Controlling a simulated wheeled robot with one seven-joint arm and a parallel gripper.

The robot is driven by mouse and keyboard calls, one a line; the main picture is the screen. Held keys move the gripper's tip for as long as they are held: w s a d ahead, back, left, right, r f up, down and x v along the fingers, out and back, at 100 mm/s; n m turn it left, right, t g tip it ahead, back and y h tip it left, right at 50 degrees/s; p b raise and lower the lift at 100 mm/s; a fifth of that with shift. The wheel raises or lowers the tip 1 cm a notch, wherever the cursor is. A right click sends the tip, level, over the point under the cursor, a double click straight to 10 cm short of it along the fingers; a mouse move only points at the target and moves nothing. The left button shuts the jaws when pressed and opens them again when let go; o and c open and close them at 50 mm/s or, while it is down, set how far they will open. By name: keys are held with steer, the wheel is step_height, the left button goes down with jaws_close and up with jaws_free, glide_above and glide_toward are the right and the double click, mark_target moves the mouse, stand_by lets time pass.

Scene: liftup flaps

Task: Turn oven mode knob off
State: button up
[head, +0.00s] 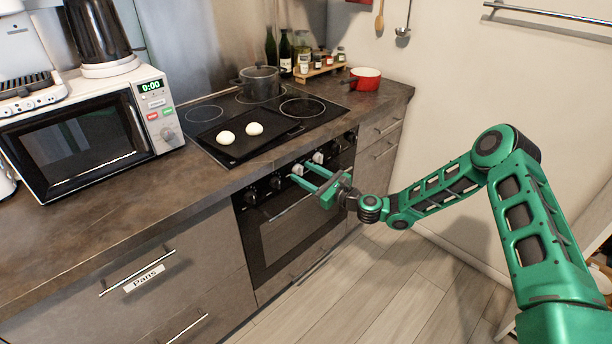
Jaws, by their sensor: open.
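The oven (290,234) is built into the counter below the cooktop, with a row of knobs along its top panel. Black knobs (251,196) show at the left of the panel, and another sits close to my gripper. My gripper (306,174) is green with pale fingertips and is open. Its two fingers reach toward the panel near the middle knobs. I cannot tell whether a knob lies between the fingertips or which knob sets the mode. The fingers hide part of the panel and the oven front.
A black tray (270,143) with two white round items sits on the cooktop, just above the panel. A grey pot (260,83) and a red pan (366,78) stand farther back. A microwave (85,142) is at left. The floor before the oven is clear.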

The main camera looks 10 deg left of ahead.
steer(key=c, duration=1)
steer(key=shift+c, duration=0.2)
